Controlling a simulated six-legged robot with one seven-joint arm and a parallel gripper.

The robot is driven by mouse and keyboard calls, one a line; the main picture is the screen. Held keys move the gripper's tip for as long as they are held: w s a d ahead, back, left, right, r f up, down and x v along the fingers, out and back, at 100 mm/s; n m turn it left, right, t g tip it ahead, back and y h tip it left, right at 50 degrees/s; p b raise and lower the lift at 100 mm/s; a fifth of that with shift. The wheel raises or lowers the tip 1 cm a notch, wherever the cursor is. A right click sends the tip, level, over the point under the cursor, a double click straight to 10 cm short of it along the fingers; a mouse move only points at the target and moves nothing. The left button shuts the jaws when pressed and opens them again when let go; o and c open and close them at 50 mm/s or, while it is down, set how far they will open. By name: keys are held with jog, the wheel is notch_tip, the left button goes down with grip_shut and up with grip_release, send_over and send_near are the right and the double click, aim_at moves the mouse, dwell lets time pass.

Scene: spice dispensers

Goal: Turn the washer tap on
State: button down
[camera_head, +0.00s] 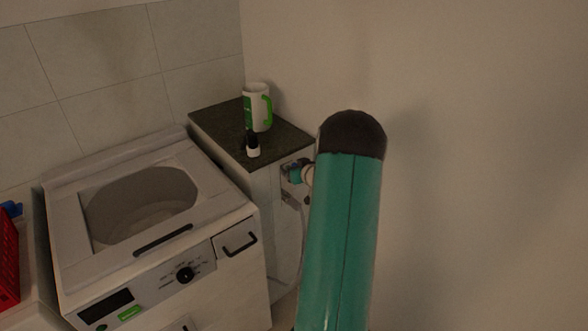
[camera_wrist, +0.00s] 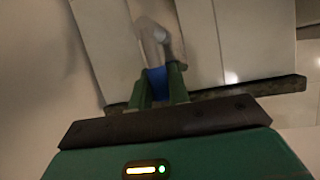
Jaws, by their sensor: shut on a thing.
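In the wrist view, the washer tap has a pale metal body (camera_wrist: 154,42) and a blue handle (camera_wrist: 156,80). The two green fingers of my gripper (camera_wrist: 158,90) stand on either side of the blue handle and are shut on it. In the head view, the tap area (camera_head: 293,172) is on the side of the narrow cabinet, just left of my teal arm. My arm hides part of it there. How far the handle is turned cannot be told.
A top-loading washer (camera_head: 225,225) stands at the left with its round tub open. A red basket (camera_head: 8,260) is at the left edge. A bare wall fills the right.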

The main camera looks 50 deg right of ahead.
jog(key=shift+s+d+r, duration=0.1)
jog(key=shift+d, duration=0.15)
jog(key=c, duration=1.3)
grip_release()
jog(key=shift+c, duration=0.2)
jog(key=shift+s+a, duration=0.15)
jog(key=v, duration=1.3)
jog(key=shift+s+a+r, duration=0.1)
jog(key=shift+r, duration=0.05)
